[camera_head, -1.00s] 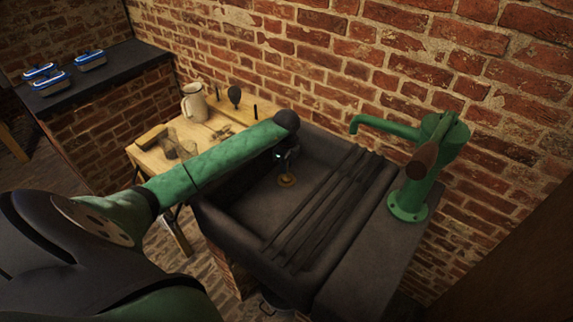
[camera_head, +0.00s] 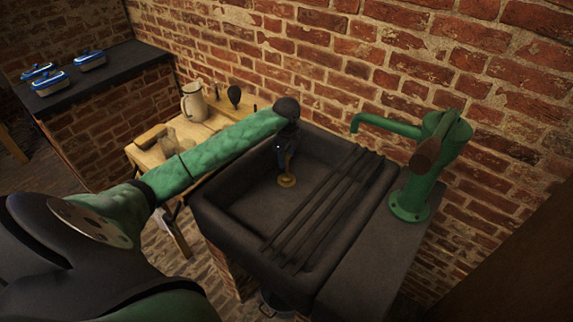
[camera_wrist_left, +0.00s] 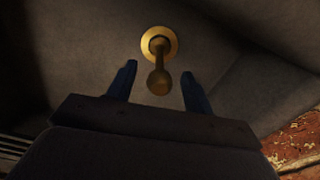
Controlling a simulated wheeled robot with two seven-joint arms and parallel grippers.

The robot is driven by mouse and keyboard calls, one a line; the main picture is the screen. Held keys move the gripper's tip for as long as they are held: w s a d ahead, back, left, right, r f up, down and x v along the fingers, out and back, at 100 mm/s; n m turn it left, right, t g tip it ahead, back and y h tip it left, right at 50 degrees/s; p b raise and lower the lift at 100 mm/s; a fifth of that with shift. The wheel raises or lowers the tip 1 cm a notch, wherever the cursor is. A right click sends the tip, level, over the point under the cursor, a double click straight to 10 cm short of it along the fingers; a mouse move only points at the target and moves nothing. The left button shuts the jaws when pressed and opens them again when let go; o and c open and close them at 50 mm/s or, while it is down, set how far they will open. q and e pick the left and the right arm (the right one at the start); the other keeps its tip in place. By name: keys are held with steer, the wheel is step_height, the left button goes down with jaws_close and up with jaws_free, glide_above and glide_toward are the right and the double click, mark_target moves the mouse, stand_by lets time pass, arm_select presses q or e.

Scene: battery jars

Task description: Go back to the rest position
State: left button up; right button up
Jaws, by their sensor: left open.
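My left arm reaches from the left over the dark stone sink (camera_head: 245,240). My left gripper (camera_head: 285,170) points down into the basin in the head view, close above a brass fitting (camera_head: 287,181) on the basin floor. In the left wrist view the two blue fingers (camera_wrist_left: 157,88) are spread apart with nothing between them that I can see held. The brass fitting (camera_wrist_left: 159,45) shows there just beyond the fingertips, a round flange with a knobbed stem. My right gripper is not in view.
A green hand pump (camera_head: 415,175) stands at the sink's right, its spout toward the basin. Dark bars (camera_head: 325,210) lie across the sink's right part. A wooden table (camera_head: 145,160) with a jug (camera_head: 194,102) is behind my arm. Blue-lidded containers (camera_head: 90,60) stand on a far-left counter. A brick wall is behind.

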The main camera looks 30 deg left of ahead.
arm_select(q)
steer(key=shift+r+b, duration=0.45)
steer(key=shift+r, duration=1.45)
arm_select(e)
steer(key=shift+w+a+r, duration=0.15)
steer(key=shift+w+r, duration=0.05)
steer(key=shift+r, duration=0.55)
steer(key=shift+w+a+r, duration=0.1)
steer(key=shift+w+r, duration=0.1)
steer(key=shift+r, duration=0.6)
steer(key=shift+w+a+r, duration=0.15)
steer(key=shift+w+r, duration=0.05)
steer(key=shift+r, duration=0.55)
